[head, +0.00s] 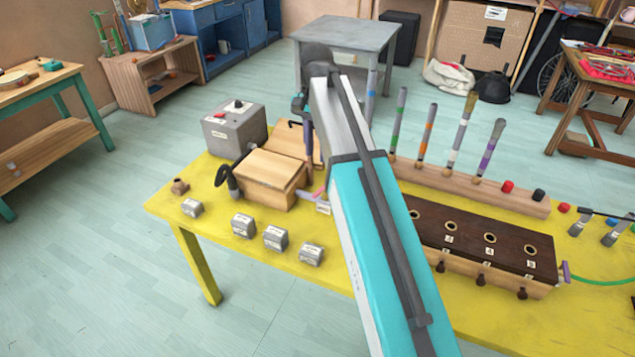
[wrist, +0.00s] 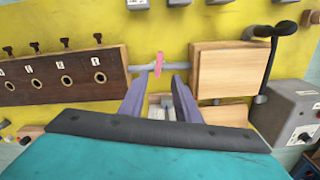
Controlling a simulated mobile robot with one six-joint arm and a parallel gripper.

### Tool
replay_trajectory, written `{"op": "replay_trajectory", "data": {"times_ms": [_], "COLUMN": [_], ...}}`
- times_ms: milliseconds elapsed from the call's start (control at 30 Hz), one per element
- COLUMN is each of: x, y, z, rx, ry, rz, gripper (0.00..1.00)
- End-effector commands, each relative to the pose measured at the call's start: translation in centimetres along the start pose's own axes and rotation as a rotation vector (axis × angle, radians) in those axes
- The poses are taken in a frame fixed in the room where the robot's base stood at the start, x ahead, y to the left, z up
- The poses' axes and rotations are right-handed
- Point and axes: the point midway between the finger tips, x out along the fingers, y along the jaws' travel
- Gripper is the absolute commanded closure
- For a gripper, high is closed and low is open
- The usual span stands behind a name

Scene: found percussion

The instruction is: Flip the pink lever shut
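The pink lever (wrist: 158,64) stands up across a grey rod (wrist: 174,67) in the wrist view, between a wooden box (wrist: 225,70) on the right and a dark panel with holes (wrist: 65,77) on the left. A bit of the pink lever (head: 318,194) shows in the head view beside the wooden box (head: 268,178), with my arm hiding what lies behind it. My gripper (wrist: 159,84) is open, its two purple-grey fingers apart and empty. In the wrist picture the lever appears just beyond the gap between the fingertips; contact is not visible.
A grey box with a knob (head: 234,130) stands behind the wooden box on the yellow table (head: 165,203). A black curved handle (wrist: 284,32) sticks out near the box. Several small grey blocks (head: 276,238) line the front edge. Striped sticks (head: 461,130) stand in a rack at right.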

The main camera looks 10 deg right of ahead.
Motion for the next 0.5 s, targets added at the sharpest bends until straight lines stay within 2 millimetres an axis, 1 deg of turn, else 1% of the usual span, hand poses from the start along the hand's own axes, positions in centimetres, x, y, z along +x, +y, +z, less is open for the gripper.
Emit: {"op": "replay_trajectory", "data": {"times_ms": [267,500], "x": [0.1,1.0], "y": [0.1,0.1], "z": [-0.1,-0.1], "rx": [0.002,0.002], "ry": [0.0,-0.001], "rz": [0.0,0.001], "gripper": [0.7,0.7]}}
